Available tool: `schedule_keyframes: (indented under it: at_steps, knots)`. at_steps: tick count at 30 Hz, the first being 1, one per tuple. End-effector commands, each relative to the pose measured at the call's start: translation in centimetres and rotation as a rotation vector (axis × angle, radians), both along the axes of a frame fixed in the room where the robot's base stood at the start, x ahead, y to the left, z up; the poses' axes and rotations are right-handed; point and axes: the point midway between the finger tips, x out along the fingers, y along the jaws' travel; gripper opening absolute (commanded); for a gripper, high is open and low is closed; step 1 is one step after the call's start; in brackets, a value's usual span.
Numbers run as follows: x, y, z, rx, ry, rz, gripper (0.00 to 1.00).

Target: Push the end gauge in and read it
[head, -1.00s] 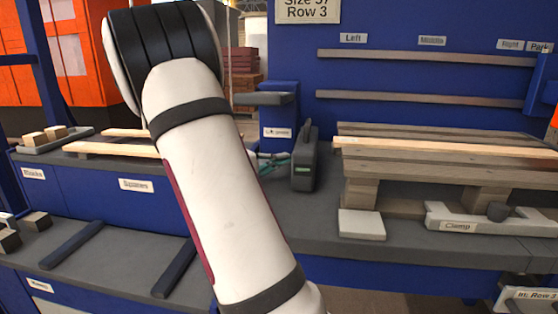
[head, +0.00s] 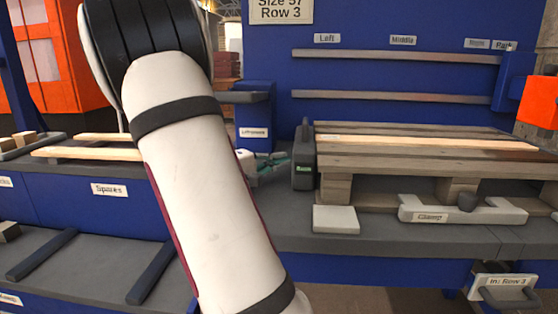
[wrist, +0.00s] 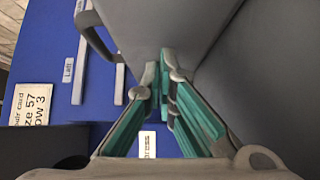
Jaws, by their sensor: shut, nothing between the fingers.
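My gripper (head: 275,166), with teal finger pads, is shut and empty just left of the gauge; contact is unclear. In the wrist view my gripper (wrist: 166,65) points at a large grey surface, apparently the gauge (wrist: 255,75), with a handle at upper left.
A white block (head: 336,219) and the clamp (head: 462,210) lie along the pallet's front. Blue panel with rails (head: 395,97) rises behind. Spare boards (head: 90,153) lie on the left bench. The grey bench front is clear near the gauge.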

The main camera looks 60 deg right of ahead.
Motion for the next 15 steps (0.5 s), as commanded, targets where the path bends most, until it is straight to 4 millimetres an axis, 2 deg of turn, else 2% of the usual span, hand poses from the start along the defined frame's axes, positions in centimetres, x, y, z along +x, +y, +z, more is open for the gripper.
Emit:
schedule_keyframes:
  at_steps: [4,9,15]
  knots:
    - [2.8,1.0,-0.1,0.000,0.000,0.016,0.00]
    - [4.3,4.8,0.1,0.002,0.001,0.020,0.00]
    - [5.7,8.1,0.1,0.002,0.001,0.019,0.00]
